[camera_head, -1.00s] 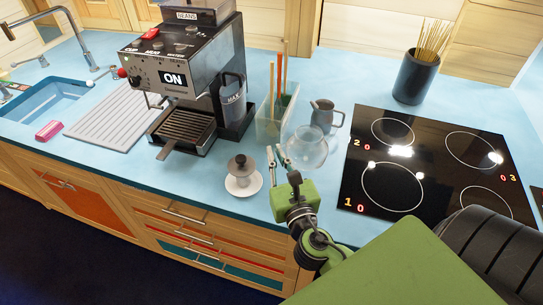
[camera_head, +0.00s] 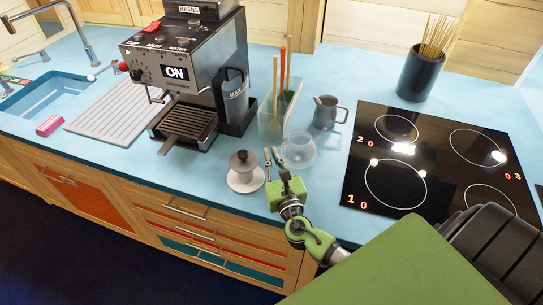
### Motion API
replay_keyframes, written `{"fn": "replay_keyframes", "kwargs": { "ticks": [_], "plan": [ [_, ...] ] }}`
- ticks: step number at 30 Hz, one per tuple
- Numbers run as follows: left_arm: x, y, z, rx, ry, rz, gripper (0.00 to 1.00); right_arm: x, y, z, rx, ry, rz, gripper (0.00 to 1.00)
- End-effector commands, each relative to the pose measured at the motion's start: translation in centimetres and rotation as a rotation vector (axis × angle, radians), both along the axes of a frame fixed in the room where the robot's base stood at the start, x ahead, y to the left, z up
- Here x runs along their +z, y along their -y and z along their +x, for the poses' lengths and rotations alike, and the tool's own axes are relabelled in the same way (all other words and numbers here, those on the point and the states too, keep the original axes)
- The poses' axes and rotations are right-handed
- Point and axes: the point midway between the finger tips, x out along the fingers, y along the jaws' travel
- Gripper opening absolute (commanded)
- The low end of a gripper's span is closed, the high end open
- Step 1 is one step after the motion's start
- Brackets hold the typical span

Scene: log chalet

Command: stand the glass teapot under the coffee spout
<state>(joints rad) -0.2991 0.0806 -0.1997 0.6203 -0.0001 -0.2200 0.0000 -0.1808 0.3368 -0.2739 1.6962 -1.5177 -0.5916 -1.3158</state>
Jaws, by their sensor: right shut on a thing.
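The glass teapot (camera_head: 299,151) is clear and round and stands out just right of my right gripper, low over the counter or on it; I cannot tell which. My right gripper (camera_head: 274,158) is shut on the teapot at its left side; the exact grip is hard to see through the clear glass. The coffee machine (camera_head: 178,73) stands at the back left with its display reading ON. Its spout area (camera_head: 158,97) is on the front, above a dark slatted drip tray (camera_head: 188,124). The drip tray is empty. My left gripper is not in view.
A white saucer-like piece with a dark knob (camera_head: 244,170) sits left of my right gripper. A clear bin of utensils (camera_head: 278,115) and a grey jug (camera_head: 327,112) stand behind. A black hob (camera_head: 435,160) is on the right. Counter before the drip tray is clear.

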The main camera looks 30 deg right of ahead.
Motion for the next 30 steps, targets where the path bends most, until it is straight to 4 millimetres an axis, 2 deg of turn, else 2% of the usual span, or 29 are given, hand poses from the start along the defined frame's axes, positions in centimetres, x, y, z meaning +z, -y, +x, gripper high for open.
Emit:
{"fn": "replay_keyframes", "kwargs": {
  "ticks": [7, 9, 10, 23, 30],
  "plan": [
    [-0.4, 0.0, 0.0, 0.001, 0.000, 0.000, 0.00, -0.3, 0.0, 0.0, -0.001, 0.002, -0.003, 0.00],
    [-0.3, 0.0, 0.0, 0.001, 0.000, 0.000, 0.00, -0.3, 0.0, 0.0, 0.000, 0.000, -0.001, 0.20],
    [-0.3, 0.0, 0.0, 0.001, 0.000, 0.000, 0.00, -0.3, 0.0, 0.0, 0.000, 0.000, -0.001, 0.24],
    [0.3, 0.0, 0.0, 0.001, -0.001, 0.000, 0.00, 0.4, 0.0, 0.0, 0.000, 0.000, -0.001, 0.24],
    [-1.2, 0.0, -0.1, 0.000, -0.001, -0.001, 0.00, -0.4, -1.2, -4.3, 0.002, -0.003, 0.001, 0.24]
  ]
}}
